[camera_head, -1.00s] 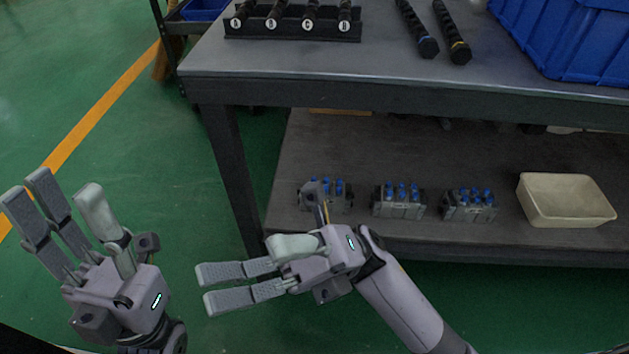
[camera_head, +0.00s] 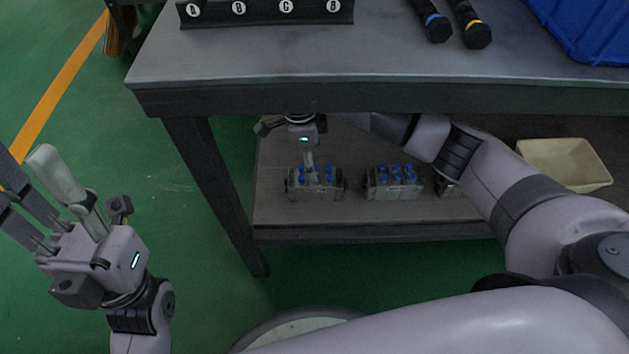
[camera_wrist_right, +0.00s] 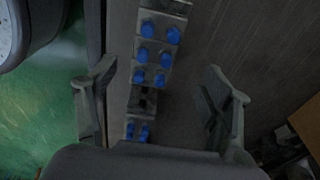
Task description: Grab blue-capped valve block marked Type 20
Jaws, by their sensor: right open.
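Three grey valve blocks with blue caps stand in a row on the lower shelf: a left one (camera_head: 316,188), a middle one (camera_head: 392,188) and a right one (camera_head: 449,187), mostly behind my arm. No type marking is legible. My right gripper (camera_head: 309,160) points down over the left block, one finger overlapping it in the head view. In the right wrist view its open fingers (camera_wrist_right: 158,100) stand either side of the row, with a blue-capped block (camera_wrist_right: 154,55) ahead and more caps near the palm. Contact cannot be told. My left gripper (camera_head: 24,168) is open and empty, away from the shelf.
The table top (camera_head: 230,65) overhangs the lower shelf (camera_head: 400,215), close above my right wrist. A cream bin (camera_head: 565,165) stands at the shelf's right. A table leg (camera_head: 215,190) is left of the blocks. A labelled rack (camera_head: 265,12) and blue crate (camera_head: 590,30) are on top.

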